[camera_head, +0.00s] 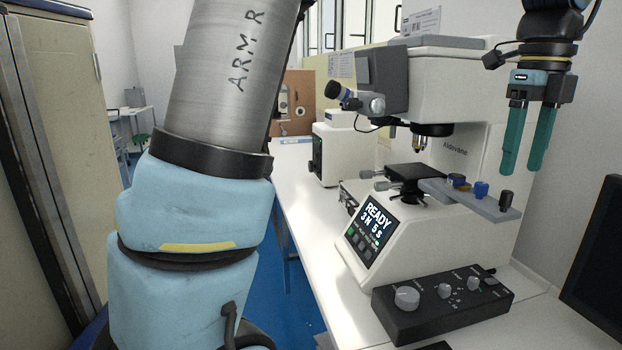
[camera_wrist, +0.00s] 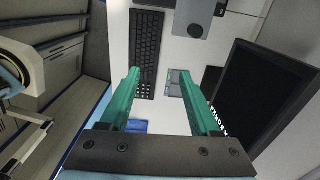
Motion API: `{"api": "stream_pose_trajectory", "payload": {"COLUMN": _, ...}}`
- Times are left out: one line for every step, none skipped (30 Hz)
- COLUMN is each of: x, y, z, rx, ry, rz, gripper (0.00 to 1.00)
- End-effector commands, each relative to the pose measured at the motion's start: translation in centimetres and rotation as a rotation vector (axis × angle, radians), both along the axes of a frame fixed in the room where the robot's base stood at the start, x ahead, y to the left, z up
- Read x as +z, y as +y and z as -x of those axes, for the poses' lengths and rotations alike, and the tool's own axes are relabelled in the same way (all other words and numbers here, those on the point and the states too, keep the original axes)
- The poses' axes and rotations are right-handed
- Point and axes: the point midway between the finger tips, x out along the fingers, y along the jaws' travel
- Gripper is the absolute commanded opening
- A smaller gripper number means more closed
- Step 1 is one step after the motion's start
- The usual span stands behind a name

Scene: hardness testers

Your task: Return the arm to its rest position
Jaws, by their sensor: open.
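My gripper (camera_head: 524,140) shows at the upper right of the head view, with two green fingers pointing down, apart and empty. It hangs in the air near the right side of the hardness tester (camera_head: 478,100). In the wrist view the green fingers of my gripper (camera_wrist: 165,100) are spread, with nothing between them. My own arm fills the left middle of the head view and hides part of the room behind it.
The tester's screen (camera_head: 369,231) reads READY. A black control box (camera_head: 440,305) with knobs lies before it. A grey shelf (camera_head: 470,199) with small items juts out below my gripper. The wrist view shows a keyboard (camera_wrist: 147,50) and a dark monitor (camera_wrist: 262,95).

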Motion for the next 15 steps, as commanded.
{"api": "stream_pose_trajectory", "payload": {"x": -0.6, "y": 0.7, "z": -0.8, "rx": 0.054, "ry": -0.001, "rz": -0.001, "gripper": 0.63}}
{"api": "stream_pose_trajectory", "payload": {"x": -1.0, "y": 1.1, "z": -1.2, "rx": 0.091, "ry": -0.001, "rz": -0.001, "gripper": 0.63}}
{"api": "stream_pose_trajectory", "payload": {"x": -1.5, "y": 1.7, "z": -1.8, "rx": 0.139, "ry": -0.002, "rz": 0.002, "gripper": 0.63}}
{"api": "stream_pose_trajectory", "payload": {"x": -1.9, "y": 2.2, "z": -2.2, "rx": 0.183, "ry": -0.003, "rz": 0.002, "gripper": 0.63}}
{"api": "stream_pose_trajectory", "payload": {"x": -2.3, "y": 2.7, "z": -2.7, "rx": 0.225, "ry": -0.004, "rz": 0.004, "gripper": 0.63}}
{"api": "stream_pose_trajectory", "payload": {"x": -3.0, "y": 3.5, "z": -3.4, "rx": 0.293, "ry": -0.005, "rz": 0.005, "gripper": 0.63}}
{"api": "stream_pose_trajectory", "payload": {"x": -3.5, "y": 4.1, "z": -3.9, "rx": 0.344, "ry": -0.007, "rz": 0.008, "gripper": 0.63}}
{"api": "stream_pose_trajectory", "payload": {"x": -4.0, "y": 4.8, "z": -4.4, "rx": 0.398, "ry": -0.008, "rz": 0.01, "gripper": 0.63}}
{"api": "stream_pose_trajectory", "payload": {"x": -4.7, "y": 5.9, "z": -5.2, "rx": 0.476, "ry": -0.009, "rz": 0.013, "gripper": 0.63}}
{"api": "stream_pose_trajectory", "payload": {"x": -5.3, "y": 6.7, "z": -5.7, "rx": 0.537, "ry": -0.011, "rz": 0.016, "gripper": 0.63}}
{"api": "stream_pose_trajectory", "payload": {"x": -5.9, "y": 7.6, "z": -6.3, "rx": 0.602, "ry": -0.012, "rz": 0.019, "gripper": 0.63}}
{"api": "stream_pose_trajectory", "payload": {"x": -6.8, "y": 9.0, "z": -7.1, "rx": 0.698, "ry": -0.014, "rz": 0.022, "gripper": 0.63}}
{"api": "stream_pose_trajectory", "payload": {"x": -7.6, "y": 10.2, "z": -7.6, "rx": 0.78, "ry": -0.015, "rz": 0.027, "gripper": 0.63}}
{"api": "stream_pose_trajectory", "payload": {"x": -8.4, "y": 11.5, "z": -8.2, "rx": 0.869, "ry": -0.016, "rz": 0.031, "gripper": 0.63}}
{"api": "stream_pose_trajectory", "payload": {"x": -9.6, "y": 13.6, "z": -8.9, "rx": 0.999, "ry": -0.017, "rz": 0.037, "gripper": 0.63}}
